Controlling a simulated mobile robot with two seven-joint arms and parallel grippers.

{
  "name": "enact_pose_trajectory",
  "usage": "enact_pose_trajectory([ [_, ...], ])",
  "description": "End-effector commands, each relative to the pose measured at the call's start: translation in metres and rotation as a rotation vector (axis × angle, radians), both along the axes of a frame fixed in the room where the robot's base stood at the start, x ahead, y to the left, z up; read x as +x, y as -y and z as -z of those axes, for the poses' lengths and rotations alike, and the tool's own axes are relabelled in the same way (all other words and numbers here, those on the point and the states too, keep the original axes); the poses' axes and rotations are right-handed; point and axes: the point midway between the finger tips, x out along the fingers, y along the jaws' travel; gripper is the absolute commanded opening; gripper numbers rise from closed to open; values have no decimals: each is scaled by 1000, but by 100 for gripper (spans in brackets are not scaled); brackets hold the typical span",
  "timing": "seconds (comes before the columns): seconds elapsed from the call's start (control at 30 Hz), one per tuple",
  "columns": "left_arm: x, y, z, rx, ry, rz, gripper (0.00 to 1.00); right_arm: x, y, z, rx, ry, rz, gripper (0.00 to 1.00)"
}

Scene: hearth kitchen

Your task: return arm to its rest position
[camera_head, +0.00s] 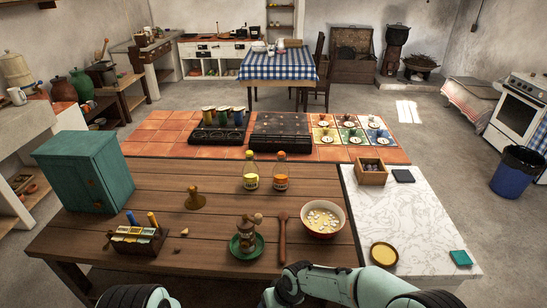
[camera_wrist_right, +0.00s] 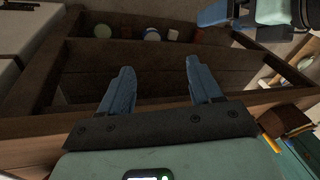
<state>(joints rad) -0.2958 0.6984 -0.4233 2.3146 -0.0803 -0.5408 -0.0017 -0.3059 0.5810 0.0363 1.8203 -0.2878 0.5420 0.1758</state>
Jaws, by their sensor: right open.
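My right arm (camera_head: 335,283) crosses the bottom of the head view, in front of the table's near edge, and bends at a dark joint. Its fingers do not show there. In the right wrist view my right gripper (camera_wrist_right: 158,85) has its two blue fingers wide apart, with nothing between them. They are in front of dark wooden boards. A pale green part of my left arm (camera_head: 150,296) shows at the lower left of the head view. A blue finger and pale green body at the top right of the wrist view look like my left gripper (camera_wrist_right: 218,14); its opening cannot be made out.
The wooden table (camera_head: 160,185) holds a teal cabinet (camera_head: 90,170), a rack (camera_head: 137,240), a green saucer (camera_head: 235,250), a wooden spoon (camera_head: 282,240) and a bowl (camera_head: 323,217). A marble top (camera_head: 405,215) adjoins it at right. Bare table lies around the brass funnel-like piece (camera_head: 195,200).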

Motion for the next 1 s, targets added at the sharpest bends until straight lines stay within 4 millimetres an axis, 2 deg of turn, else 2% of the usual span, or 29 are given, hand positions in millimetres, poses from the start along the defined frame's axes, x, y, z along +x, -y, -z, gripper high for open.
enact_pose_trajectory([
  [0.03,-22,-4,19,-15,-74,-26,92,-17,16,38,10,-57,44,64],
  [0.1,-52,-5,42,-41,-170,-58,92,-42,34,82,34,-114,109,64],
  [0.17,-79,-5,58,-69,-254,-87,92,-68,51,116,50,-161,176,64],
  [0.2,-98,-3,68,-91,-309,-108,92,-89,62,136,58,-192,223,64],
  [0.27,-126,2,80,-127,-392,-139,92,-121,77,163,67,-237,299,64],
  [0.3,-144,6,87,-152,-444,-158,92,-143,86,177,70,-264,349,64],
  [0.4,-182,18,96,-216,-557,-204,92,-194,104,201,66,-319,464,64],
  [0.5,-209,29,99,-269,-636,-238,92,-234,115,212,55,-357,549,64],
  [0.6,-224,36,99,-303,-683,-256,92,-256,121,215,44,-376,600,64],
  [0.7,-229,40,99,-317,-699,-263,92,-265,123,216,38,-381,618,64],
  [1.0,-228,40,99,-316,-699,-262,92,-264,124,217,38,-379,619,64],
])
